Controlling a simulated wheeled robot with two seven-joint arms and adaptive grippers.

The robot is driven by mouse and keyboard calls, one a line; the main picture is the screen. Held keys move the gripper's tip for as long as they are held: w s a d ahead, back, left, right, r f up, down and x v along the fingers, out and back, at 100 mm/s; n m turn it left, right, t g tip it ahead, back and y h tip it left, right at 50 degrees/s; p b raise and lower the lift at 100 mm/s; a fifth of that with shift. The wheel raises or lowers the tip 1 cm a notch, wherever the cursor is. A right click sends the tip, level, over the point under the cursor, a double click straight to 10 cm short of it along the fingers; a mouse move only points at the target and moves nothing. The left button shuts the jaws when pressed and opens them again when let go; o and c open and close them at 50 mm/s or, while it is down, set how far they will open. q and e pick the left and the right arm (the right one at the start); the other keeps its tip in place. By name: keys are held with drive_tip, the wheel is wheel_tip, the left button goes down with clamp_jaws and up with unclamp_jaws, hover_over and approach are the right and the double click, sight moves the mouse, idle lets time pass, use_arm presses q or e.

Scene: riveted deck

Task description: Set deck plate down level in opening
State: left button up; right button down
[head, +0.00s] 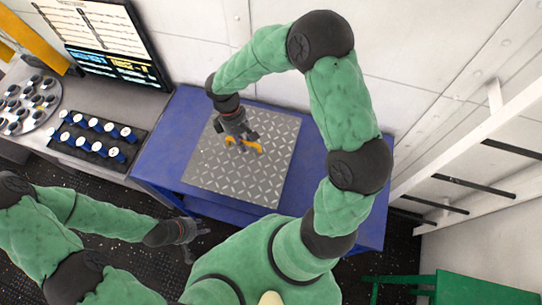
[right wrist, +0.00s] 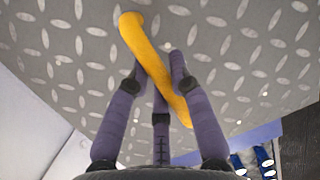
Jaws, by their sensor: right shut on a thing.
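The grey deck plate (head: 262,182) with a raised diamond tread is over the blue table in the head view. It fills most of the right wrist view (right wrist: 235,75). A curved yellow handle (right wrist: 152,55) stands on it. My right gripper (head: 247,146) is shut on this handle, its fingers around the bar in the right wrist view (right wrist: 158,70). No opening shows; the plate may hide it. I cannot tell whether the plate rests or hangs just above the table. My left gripper (head: 200,235) is open and empty, left of the plate's near edge.
The blue table (head: 165,150) shows around the plate. A grey bench at the left holds a black tray (head: 100,143) of blue-and-white pieces, a round disc (head: 22,105) with several knobs and a screen (head: 100,35). A white rack (head: 470,160) and green stand (head: 470,290) are right.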

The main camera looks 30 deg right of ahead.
sight(266, 147)
drive_tip(key=s+d+f, duration=0.1)
drive_tip(key=d+f, duration=0.1)
drive_tip(key=s+d+f, duration=0.3)
drive_tip(key=d, duration=0.1)
drive_tip(key=shift+s+f+b, duration=0.25)
drive_tip(key=shift+f+b, duration=0.1)
drive_tip(key=shift+f, duration=0.05)
drive_tip(key=shift+s+d+f, duration=0.3)
drive_tip(key=shift+d+f, duration=0.05)
drive_tip(key=shift+f, duration=0.2)
drive_tip(key=shift+s+d+f, duration=0.25)
drive_tip(key=shift+d+f, duration=0.05)
drive_tip(key=shift+f, duration=0.2)
drive_tip(key=shift+f+b, duration=0.4)
drive_tip(key=shift+f, duration=1.05)
drive_tip(key=c, duration=1.1)
unclamp_jaws()
drive_tip(key=shift+f, duration=0.1)
